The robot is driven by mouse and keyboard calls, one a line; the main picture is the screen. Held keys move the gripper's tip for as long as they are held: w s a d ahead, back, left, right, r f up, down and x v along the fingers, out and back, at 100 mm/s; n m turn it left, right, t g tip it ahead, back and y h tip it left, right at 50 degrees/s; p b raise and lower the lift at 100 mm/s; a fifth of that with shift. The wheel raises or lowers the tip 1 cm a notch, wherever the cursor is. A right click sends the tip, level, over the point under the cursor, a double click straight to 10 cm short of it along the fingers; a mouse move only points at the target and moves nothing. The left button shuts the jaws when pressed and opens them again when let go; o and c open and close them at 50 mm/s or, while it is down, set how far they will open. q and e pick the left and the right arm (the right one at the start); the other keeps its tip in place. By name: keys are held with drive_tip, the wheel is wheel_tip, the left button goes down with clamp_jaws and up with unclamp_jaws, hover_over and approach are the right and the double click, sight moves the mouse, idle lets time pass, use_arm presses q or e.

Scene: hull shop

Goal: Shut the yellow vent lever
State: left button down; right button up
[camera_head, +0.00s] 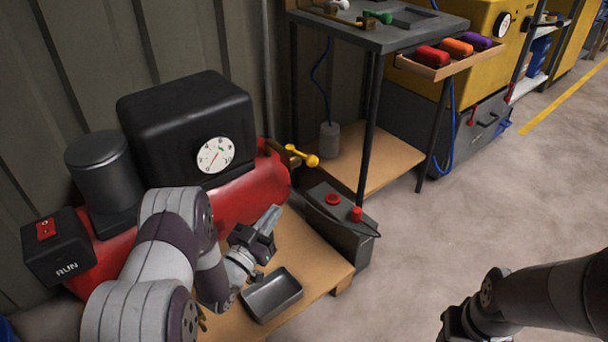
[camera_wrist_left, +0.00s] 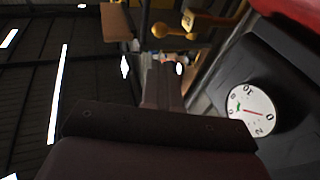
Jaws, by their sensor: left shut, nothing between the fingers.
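The yellow vent lever (camera_head: 302,156) sticks out at the right end of the red compressor tank, below and right of the black housing. Its ball knob points right in the head view. In the left wrist view the yellow lever (camera_wrist_left: 172,29) shows near the top. My left gripper (camera_head: 269,219) is shut and empty, in front of the tank and below the lever, apart from it. Its fingers also show in the left wrist view (camera_wrist_left: 163,80). My right gripper (camera_head: 455,326) is at the lower right, partly cut off by the frame edge, and its jaw state is unclear.
A pressure gauge (camera_head: 215,155) sits on the black housing (camera_head: 185,115). A grey tray (camera_head: 272,295) lies on the wooden base below my left gripper. A dark box with red caps (camera_head: 340,222) stands right of it. A metal table (camera_head: 385,35) stands behind. The floor at right is clear.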

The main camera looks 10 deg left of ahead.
sight(309, 165)
use_arm(q)
drive_tip(key=b+x, duration=0.3)
drive_tip(key=x, duration=0.3)
drive_tip(key=b+x, duration=0.3)
drive_tip(key=x, duration=0.4)
drive_tip(key=shift+w+f, duration=0.15)
drive_tip(key=shift+f, duration=0.05)
drive_tip(key=shift+w+r+b, duration=0.2)
drive_tip(key=shift+w+b, duration=0.1)
drive_tip(key=shift+w, duration=0.05)
drive_tip(key=shift+d, duration=0.1)
